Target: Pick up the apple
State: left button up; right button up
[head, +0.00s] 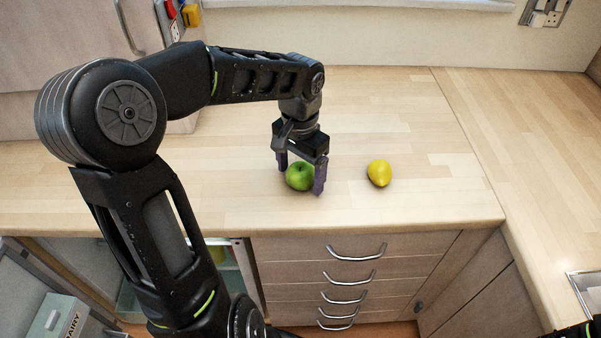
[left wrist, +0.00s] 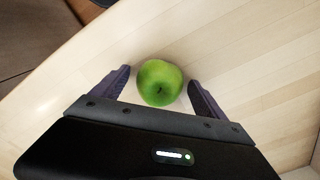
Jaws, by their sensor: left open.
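A green apple (head: 299,177) stands on the light wooden worktop (head: 420,115) near its front edge. My left gripper (head: 301,181) points down over it from above, with its two dark fingers apart, one on each side of the apple. In the left wrist view the apple (left wrist: 160,82) sits between the open fingertips of the left gripper (left wrist: 162,90). The apple's lower part is hidden in the wrist view. My right gripper cannot be made out.
A yellow lemon (head: 379,173) lies on the worktop to the right of the apple, clear of the gripper. Drawers with metal handles (head: 355,253) are below the front edge. A wall (head: 330,38) is behind. The worktop right of the lemon is free.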

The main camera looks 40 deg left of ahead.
pick_arm(q)
jog(key=shift+f, duration=0.2)
jog(key=shift+c, duration=0.2)
jog(key=c, duration=1.5)
